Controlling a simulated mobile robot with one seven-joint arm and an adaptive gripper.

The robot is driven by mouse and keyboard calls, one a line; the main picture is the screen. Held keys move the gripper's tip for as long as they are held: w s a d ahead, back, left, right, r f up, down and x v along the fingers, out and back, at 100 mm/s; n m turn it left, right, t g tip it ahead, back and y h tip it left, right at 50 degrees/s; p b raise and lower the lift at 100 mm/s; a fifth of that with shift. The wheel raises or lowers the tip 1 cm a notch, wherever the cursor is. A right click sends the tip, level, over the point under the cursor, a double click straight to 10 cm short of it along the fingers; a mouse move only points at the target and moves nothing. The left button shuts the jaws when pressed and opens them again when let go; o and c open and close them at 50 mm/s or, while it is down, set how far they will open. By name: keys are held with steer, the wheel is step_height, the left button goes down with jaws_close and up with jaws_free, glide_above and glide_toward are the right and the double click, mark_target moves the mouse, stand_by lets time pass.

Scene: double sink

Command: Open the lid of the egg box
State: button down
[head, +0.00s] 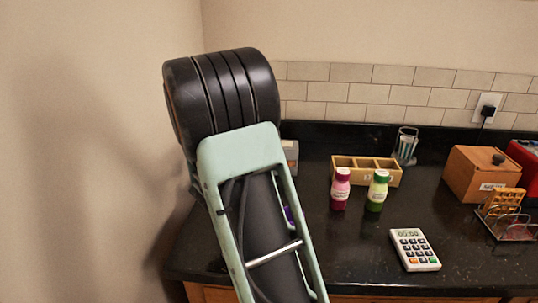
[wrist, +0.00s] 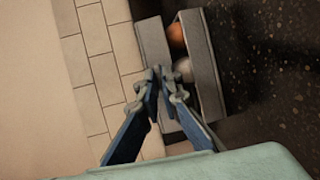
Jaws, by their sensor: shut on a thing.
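The grey egg box (wrist: 206,65) is in the upper middle of the wrist view, with a gap showing an orange-brown egg (wrist: 176,36) and a pale egg (wrist: 184,70). A grey panel on the left of the gap, seemingly the lid (wrist: 150,45), stands apart from the box part on the right. My gripper (wrist: 166,76) is shut on the lid's edge at the gap; the fingers hide part of the contact. In the head view only a small grey part of the egg box (head: 291,150) shows beside my arm, which hides my gripper.
A wooden compartment tray (head: 345,163), a pink bottle (head: 340,190) and a green bottle (head: 377,191) stand to the right. A calculator (head: 415,250) lies in front. A wooden box (head: 480,172) and a rack (head: 507,222) are farther right. The tiled wall is close behind.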

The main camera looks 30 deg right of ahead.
steer(key=shift+n+g+y, duration=0.4)
steer(key=shift+g+y, duration=0.5)
steer(key=r+p, duration=0.1)
steer(key=p, duration=0.1)
steer(key=w+r+p, duration=0.1)
steer(key=p, duration=0.1)
steer(key=d+r+p, duration=0.1)
steer(key=r+p, duration=0.1)
steer(key=shift+w+r, duration=0.1)
steer(key=shift+w, duration=0.05)
steer(key=r+y+p, duration=0.1)
steer(key=p, duration=0.1)
steer(key=w+d+r+g+p, duration=0.1)
steer(key=p, duration=0.2)
steer(key=shift+w+d+y, duration=0.1)
steer(key=shift+w+y, duration=0.15)
steer(key=shift+y, duration=0.15)
steer(key=shift+w+d+r+n+p, duration=0.3)
steer(key=shift+w+r+p, duration=0.1)
steer(key=shift+p, duration=0.15)
steer(key=w+d+r+p, duration=0.3)
steer(key=w+d, duration=0.2)
steer(key=w, duration=0.2)
steer(key=shift+r, duration=0.15)
steer(key=c, duration=2.7)
jaws_free()
steer(key=shift+w+d, duration=0.15)
steer(key=shift+d, duration=0.05)
steer(key=o, duration=0.6)
steer(key=shift+f, duration=0.3)
